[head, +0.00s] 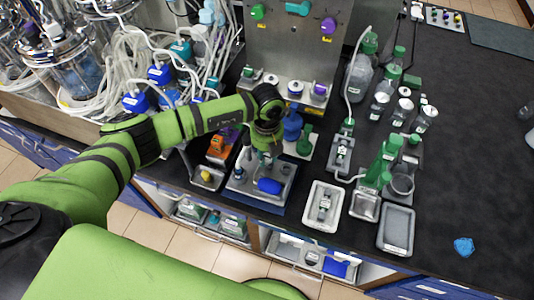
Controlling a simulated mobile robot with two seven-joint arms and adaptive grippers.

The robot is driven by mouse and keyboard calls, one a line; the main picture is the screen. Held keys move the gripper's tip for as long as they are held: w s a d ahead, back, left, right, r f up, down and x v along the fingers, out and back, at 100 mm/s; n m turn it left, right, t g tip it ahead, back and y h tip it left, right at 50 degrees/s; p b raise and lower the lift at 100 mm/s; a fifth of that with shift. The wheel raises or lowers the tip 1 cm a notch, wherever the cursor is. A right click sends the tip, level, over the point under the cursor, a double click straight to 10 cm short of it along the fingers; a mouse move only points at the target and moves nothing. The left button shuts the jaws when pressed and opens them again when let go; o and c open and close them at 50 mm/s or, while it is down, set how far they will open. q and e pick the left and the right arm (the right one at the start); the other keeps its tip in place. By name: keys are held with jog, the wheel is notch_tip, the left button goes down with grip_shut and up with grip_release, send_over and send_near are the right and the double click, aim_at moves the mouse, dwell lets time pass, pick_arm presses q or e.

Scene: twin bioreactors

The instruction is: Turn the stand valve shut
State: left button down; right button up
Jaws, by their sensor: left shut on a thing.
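My left arm comes in from the left, and its gripper (267,153) points down over a grey metal stand (243,184) on a blue mat. The gripper is shut on a small part on the stand, which I take to be the stand valve. The fingers and wrist hide most of it, so I cannot tell how far its handle is turned. A blue piece (269,186) on the stand lies just in front of the gripper. My right gripper is not in view.
An orange device (217,148) stands left of the stand. A blue knob (292,124) and a green valve (305,143) are close on the right. A white tray (312,217) and green-capped bottles (392,65) stand farther right.

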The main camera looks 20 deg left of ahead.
aim_at(268, 157)
pick_arm(q)
jog(key=shift+w+f+m+b, duration=0.1)
jog(key=shift+f+m+b, duration=0.05)
jog(key=shift+m+b, duration=0.7)
jog(key=m+b, duration=1.3)
jog(key=b, duration=0.3)
jog(key=shift+d, duration=0.1)
jog(key=shift+r+m+b, duration=0.2)
jog(key=shift+m+b, duration=1.25)
jog(key=shift+m, duration=0.1)
jog(key=c, duration=0.9)
grip_release()
jog(key=shift+c, duration=0.2)
notch_tip(268, 157, up, 12)
